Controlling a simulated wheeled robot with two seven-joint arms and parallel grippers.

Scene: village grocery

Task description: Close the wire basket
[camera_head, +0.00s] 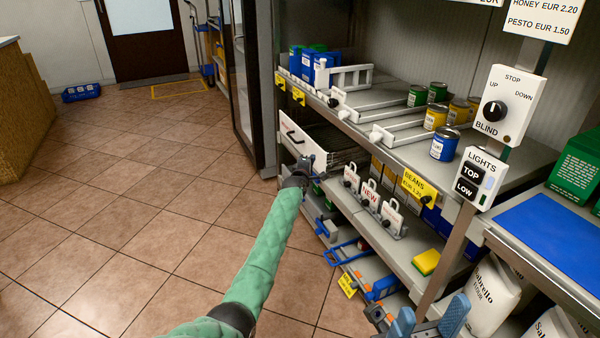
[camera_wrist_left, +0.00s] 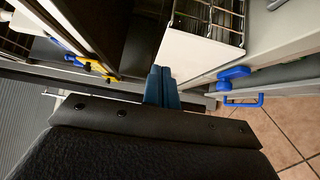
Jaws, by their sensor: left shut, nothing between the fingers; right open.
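The wire basket has a white front panel (camera_head: 303,150) with a dark handle, below the upper shelf in the head view. Its wire mesh (camera_wrist_left: 208,16) and white front (camera_wrist_left: 192,55) show at the top of the left wrist view. The basket stands partly out from the shelf unit. My left gripper (camera_head: 306,168) is at the lower right part of the front panel and hides some of it. Its blue fingers (camera_wrist_left: 163,88) are shut and empty, close by the panel; I cannot tell whether they touch. My right gripper (camera_head: 430,318) is open and empty at the bottom right.
Cans (camera_head: 445,144) stand on the shelf above. A blue handle (camera_head: 345,252) sticks out lower down.

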